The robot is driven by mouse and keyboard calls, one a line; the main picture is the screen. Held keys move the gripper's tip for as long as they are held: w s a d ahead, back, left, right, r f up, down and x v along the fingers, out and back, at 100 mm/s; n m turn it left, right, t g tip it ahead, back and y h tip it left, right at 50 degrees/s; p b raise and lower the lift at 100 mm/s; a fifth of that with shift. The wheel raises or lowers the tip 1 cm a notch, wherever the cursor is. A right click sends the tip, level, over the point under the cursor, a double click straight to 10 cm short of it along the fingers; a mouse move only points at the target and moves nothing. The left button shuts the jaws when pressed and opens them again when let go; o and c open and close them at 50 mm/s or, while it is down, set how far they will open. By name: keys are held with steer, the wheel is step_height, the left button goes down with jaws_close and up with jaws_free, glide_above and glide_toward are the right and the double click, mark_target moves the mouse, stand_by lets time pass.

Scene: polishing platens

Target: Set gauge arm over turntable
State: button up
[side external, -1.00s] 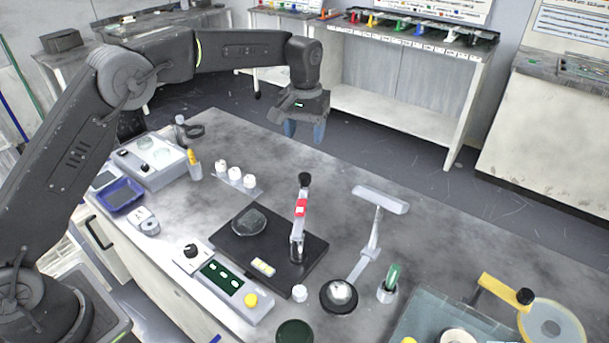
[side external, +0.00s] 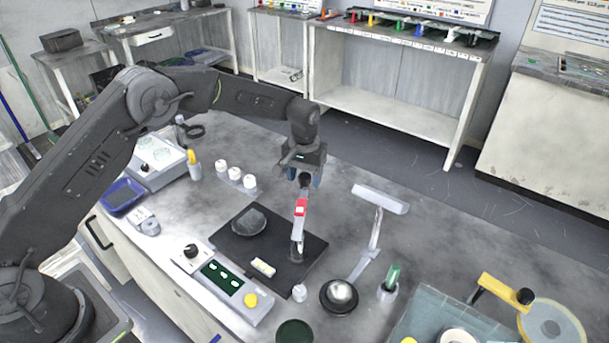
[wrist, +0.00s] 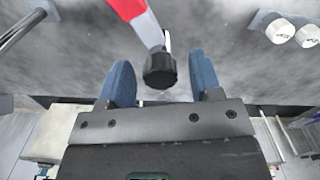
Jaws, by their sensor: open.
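The gauge arm (side external: 299,208) is a pale bar with a red block, standing on a post at the right side of a black base plate (side external: 285,270). Its black knob (side external: 305,181) is at its far end. The turntable (side external: 249,222), a dark round disc, lies on the left of the same plate; the gauge arm is beside it, not over it. My gripper (side external: 305,174) is open at the knob. In the wrist view the knob (wrist: 160,70) shows between my two blue fingers, with space on both sides; the gauge arm's red part (wrist: 128,8) extends beyond.
A control box (side external: 222,282) with a dial and yellow button stands in front of the plate. Several white cups (side external: 235,174) stand behind to the left. A grey angled stand (side external: 372,240) is close on the right, with a green-handled tool (side external: 392,277) near it.

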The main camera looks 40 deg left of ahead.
steer(key=shift+c, duration=0.4)
jaws_close()
steer(key=shift+s+a+n, duration=1.2)
steer(key=shift+s+n, duration=0.85)
steer(key=shift+s, duration=0.05)
steer(key=shift+s+a+n, duration=1.2)
steer(key=shift+s+n, duration=0.8)
steer(key=shift+s, duration=0.1)
steer(key=shift+s+a+n, duration=1.2)
steer(key=shift+s+n, duration=0.85)
steer(key=shift+s, duration=0.15)
steer(key=shift+o, duration=0.4)
jaws_free()
